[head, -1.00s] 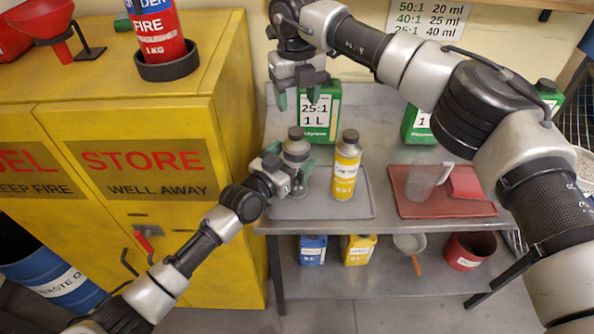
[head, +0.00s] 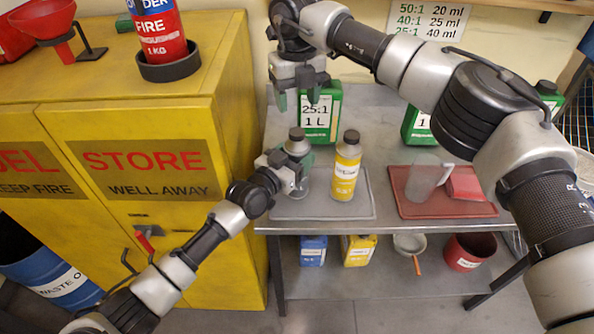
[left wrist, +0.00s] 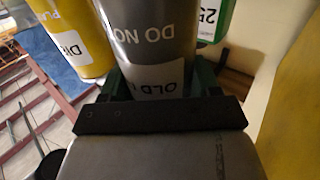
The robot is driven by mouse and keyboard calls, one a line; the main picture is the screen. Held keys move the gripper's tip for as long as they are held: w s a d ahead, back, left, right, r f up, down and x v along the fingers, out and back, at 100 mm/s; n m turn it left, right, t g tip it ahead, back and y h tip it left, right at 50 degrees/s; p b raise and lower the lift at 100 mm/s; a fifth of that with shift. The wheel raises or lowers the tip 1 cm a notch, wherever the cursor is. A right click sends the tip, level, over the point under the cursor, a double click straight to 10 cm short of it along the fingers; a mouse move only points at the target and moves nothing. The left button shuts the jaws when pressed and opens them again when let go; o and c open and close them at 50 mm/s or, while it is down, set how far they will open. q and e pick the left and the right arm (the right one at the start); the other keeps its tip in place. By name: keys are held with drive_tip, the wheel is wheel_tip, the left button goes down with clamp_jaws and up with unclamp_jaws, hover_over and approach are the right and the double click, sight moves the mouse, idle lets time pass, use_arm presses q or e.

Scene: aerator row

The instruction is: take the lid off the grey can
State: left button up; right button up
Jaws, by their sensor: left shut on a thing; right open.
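The grey can (head: 297,149) stands upright on the grey tray at the left of the bench, with its dark lid (head: 297,133) on top. My left gripper (head: 291,168) is shut around the can's body below the lid. The left wrist view shows the can's printed side (left wrist: 155,45) between the green fingers; the lid is out of that view. My right gripper (head: 298,97) is open and empty, above and behind the can, in front of a green jug.
A yellow bottle (head: 346,166) stands close to the can's right on the grey tray (head: 335,208). A green jug (head: 320,120) stands behind. A red tray (head: 418,207) with a clear jug (head: 425,180) lies to the right. The yellow cabinet (head: 235,120) borders the bench on the left.

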sight(297, 131)
use_arm(q)
clamp_jaws()
use_arm(e)
drive_tip(key=m, duration=0.5)
drive_tip(key=shift+m, duration=0.4)
drive_tip(key=m, duration=0.4)
drive_tip(key=shift+a, duration=0.1)
drive_tip(key=m, duration=0.6)
drive_tip(key=shift+m, duration=0.4)
drive_tip(key=m, duration=0.5)
drive_tip(key=shift+f+m, duration=0.35)
drive_tip(key=shift+m, duration=0.15)
wheel_tip(297, 131, down, 7)
drive_tip(key=shift+f, duration=0.15)
